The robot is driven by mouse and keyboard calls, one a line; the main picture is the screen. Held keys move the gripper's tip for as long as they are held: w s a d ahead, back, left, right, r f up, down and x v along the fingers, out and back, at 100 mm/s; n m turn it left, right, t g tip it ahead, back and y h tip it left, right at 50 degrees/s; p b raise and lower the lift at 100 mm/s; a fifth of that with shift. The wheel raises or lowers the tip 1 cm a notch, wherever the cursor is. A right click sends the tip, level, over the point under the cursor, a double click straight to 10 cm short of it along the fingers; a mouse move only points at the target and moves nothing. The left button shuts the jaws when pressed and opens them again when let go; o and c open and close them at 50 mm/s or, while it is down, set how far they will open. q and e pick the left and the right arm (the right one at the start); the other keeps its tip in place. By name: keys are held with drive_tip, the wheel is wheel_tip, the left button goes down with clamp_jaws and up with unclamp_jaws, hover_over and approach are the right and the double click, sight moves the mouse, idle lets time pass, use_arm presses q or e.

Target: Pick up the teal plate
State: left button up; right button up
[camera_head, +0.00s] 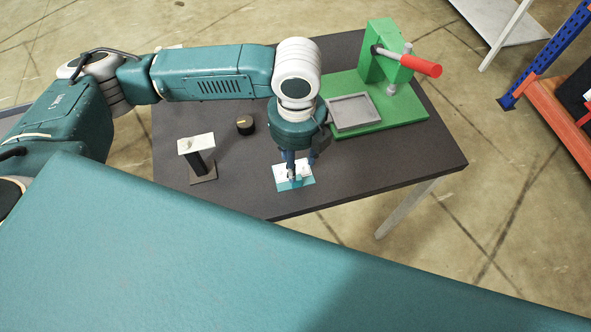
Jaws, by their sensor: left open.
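The teal plate (280,185) lies on the dark table near its front edge, with a white part on top of it. My left gripper (297,174) points down right over the plate, with its fingers open at the white part. The fingertips partly cover the plate, and I cannot tell whether they touch it. My right gripper does not show.
A green press (408,108) with a red handle and a grey tray (353,112) stands at the back right of the table (400,165). A black knob (245,125) and a white-topped stand (203,165) are to the left. The table's right front is clear.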

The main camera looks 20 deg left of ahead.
use_arm(q)
drive_tip(key=shift+s+f, duration=0.15)
drive_tip(key=shift+f, duration=0.55)
drive_tip(key=shift+f+p, duration=0.3)
drive_tip(key=shift+f, duration=0.1)
drive_tip(key=p, duration=0.2)
hover_over(304, 177)
drive_tip(key=s+a, duration=0.1)
drive_tip(key=s, duration=0.2)
drive_tip(key=f, duration=0.4)
drive_tip(key=shift+w+a+f, duration=0.15)
drive_tip(key=shift+w+a, duration=0.05)
drive_tip(key=shift+w, duration=0.05)
drive_tip(key=shift+f, duration=0.15)
drive_tip(key=shift+b, duration=0.3)
clamp_jaws()
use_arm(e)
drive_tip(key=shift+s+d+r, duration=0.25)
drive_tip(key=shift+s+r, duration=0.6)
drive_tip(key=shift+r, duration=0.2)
